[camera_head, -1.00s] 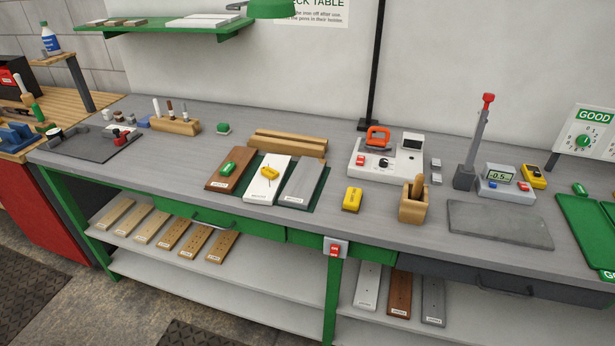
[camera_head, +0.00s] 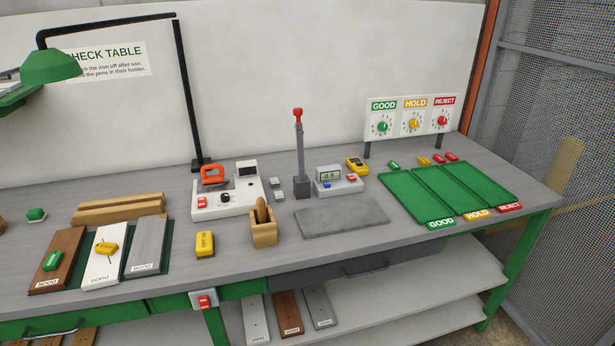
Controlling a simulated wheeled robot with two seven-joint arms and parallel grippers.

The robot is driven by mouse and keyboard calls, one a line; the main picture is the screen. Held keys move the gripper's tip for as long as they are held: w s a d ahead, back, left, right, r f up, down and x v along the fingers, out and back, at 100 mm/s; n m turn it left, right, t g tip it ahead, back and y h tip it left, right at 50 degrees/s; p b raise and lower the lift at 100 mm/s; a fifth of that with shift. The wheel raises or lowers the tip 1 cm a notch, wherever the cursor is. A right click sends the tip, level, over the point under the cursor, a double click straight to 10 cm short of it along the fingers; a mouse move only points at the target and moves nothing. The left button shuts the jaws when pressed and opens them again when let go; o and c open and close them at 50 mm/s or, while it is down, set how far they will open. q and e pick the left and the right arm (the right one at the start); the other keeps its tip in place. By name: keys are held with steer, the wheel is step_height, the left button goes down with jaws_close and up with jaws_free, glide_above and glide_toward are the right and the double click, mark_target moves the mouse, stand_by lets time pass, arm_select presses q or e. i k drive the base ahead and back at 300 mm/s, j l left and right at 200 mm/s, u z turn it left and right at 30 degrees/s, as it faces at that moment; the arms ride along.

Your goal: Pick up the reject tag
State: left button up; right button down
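Two small red tags sit side by side on the table behind the green trays, one red tag (camera_head: 438,158) and another red tag (camera_head: 452,157) to its right. An orange-yellow tag (camera_head: 424,160) lies just left of them, and a green tag (camera_head: 393,164) lies further left. No writing can be read on these tags. The right green tray (camera_head: 478,187) has a red REJECT label (camera_head: 509,208) at its front edge. Neither of my grippers is in view.
A GOOD/HOLD/REJECT dial board (camera_head: 412,106) stands behind the tags. A grey post with a red knob (camera_head: 298,150), a meter (camera_head: 338,183) and a grey slab (camera_head: 342,217) stand left of the trays. Three boards, including a white one (camera_head: 103,270), lie at the left.

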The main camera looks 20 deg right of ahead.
mark_target(438, 159)
steer(key=z, duration=1.4)
steer(key=l+z, duration=0.1)
steer(key=l, duration=0.3)
